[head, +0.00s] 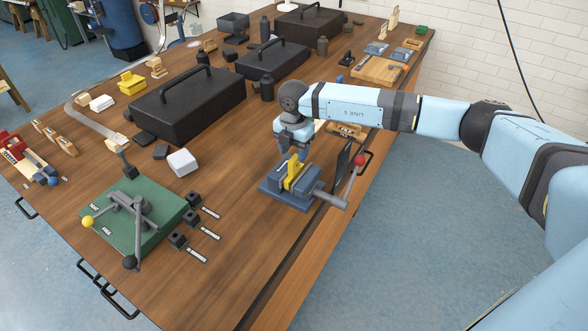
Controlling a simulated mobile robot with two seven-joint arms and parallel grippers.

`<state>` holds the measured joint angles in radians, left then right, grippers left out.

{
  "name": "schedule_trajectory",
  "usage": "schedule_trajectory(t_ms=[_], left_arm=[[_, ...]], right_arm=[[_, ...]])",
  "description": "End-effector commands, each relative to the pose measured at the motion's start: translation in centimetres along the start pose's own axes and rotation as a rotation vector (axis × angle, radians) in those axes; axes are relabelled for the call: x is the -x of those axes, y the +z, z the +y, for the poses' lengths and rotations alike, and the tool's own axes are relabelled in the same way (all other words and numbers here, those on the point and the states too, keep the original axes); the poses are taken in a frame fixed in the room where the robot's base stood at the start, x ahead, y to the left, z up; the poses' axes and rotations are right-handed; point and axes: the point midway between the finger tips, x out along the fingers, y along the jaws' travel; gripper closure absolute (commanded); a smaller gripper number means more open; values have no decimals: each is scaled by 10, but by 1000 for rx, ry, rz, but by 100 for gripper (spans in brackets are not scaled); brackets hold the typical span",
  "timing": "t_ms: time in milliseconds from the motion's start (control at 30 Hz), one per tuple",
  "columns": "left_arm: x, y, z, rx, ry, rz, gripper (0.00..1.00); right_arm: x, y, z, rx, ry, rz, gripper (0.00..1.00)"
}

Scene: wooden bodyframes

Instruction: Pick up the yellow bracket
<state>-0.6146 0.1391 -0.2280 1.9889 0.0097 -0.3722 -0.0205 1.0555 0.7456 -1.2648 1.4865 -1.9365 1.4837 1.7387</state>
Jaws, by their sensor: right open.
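A yellow bracket (292,173) stands upright in the blue-grey vise (277,193) near the table's right edge. The vise jaws are on both sides of it. My right gripper (296,152) points down just above the bracket, with its fingers at the bracket's upper end. It is open. I cannot tell whether the fingers touch the bracket, and its far side is hidden. My left gripper is not in view.
The vise handle with a red knob (359,160) sticks out to the right. A green plate with levers (133,215) lies at front left, and black toolboxes (188,103) stand behind. A yellow bin (131,83) is at back left. Bare wood lies in front of the vise.

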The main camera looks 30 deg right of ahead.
Motion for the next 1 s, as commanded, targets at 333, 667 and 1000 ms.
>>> schedule_trajectory(t_ms=[333, 667, 1000], left_arm=[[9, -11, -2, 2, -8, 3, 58], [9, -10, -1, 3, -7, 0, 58], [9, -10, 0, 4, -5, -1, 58]], right_arm=[[-39, -1, -1, 1, -1, 0, 51], [-39, -1, -1, 1, 0, 0, 83], [-38, -1, -1, 1, 1, 0, 100]])
